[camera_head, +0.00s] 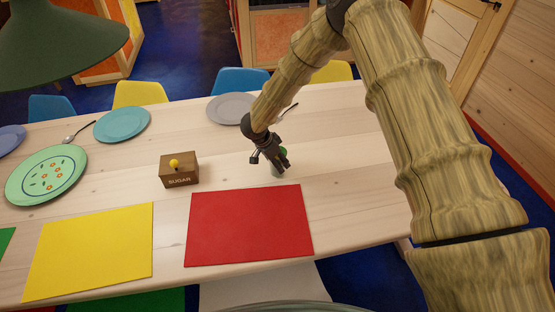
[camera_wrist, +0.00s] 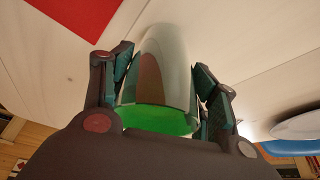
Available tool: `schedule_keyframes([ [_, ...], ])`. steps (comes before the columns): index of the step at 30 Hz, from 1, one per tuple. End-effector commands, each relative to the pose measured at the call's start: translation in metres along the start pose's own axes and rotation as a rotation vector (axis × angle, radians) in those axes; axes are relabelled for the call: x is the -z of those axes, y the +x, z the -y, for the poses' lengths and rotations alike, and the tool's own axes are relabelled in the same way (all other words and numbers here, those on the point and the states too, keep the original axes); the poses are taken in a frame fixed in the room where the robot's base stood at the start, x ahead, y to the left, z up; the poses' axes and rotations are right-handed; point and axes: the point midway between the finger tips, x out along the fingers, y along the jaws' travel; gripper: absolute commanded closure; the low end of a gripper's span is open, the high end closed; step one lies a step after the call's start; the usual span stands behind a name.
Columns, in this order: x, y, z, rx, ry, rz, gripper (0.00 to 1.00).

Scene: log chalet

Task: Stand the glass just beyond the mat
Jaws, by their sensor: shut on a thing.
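The red mat also shows at the upper left of the wrist view (camera_wrist: 78,12). I cannot tell whether the glass touches the table.
A brown sugar box (camera_head: 179,174) with a yellow knob stands left of my gripper. A grey plate (camera_head: 230,108) lies behind it. A yellow mat (camera_head: 90,250), a teal plate (camera_head: 122,124) and a green patterned plate (camera_head: 20,185) are further left. The table right of my gripper is clear.

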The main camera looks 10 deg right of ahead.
Motion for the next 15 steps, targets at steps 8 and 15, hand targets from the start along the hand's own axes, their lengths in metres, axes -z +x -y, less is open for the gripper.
schedule_keyframes([
  [8,-0.0024,0.0049,0.0005,0.001,0.0,0.0,0.82],
  [15,-0.0032,0.0064,0.0002,0.001,-0.001,0.0,0.21],
])
